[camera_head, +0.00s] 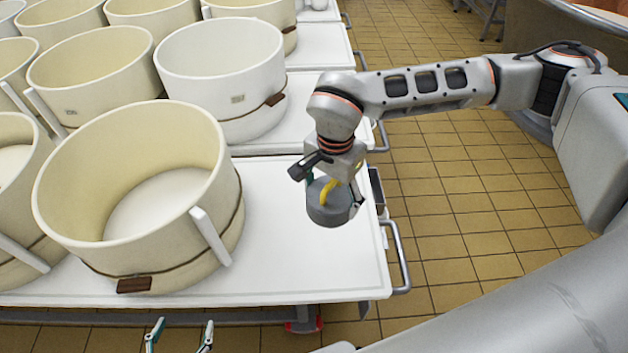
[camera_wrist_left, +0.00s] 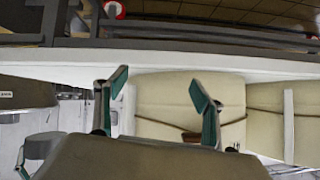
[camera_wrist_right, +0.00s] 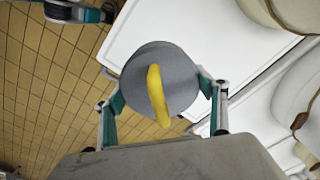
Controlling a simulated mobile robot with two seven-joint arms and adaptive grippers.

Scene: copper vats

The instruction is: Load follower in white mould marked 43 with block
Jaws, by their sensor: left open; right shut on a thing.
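The grey round block (camera_head: 328,207) with a yellow handle is held in my right gripper (camera_head: 332,185), above the right end of the front white table. In the right wrist view the block (camera_wrist_right: 178,88) sits between the two fingers, handle toward the camera.
A large cream mould (camera_head: 140,150) with a pale floor and a brown tag stands on the front table (camera_head: 290,265). Several more cream moulds crowd the left and back. A metal rail handle (camera_head: 398,258) juts from the table's right end. Tiled floor (camera_head: 480,200) lies right.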

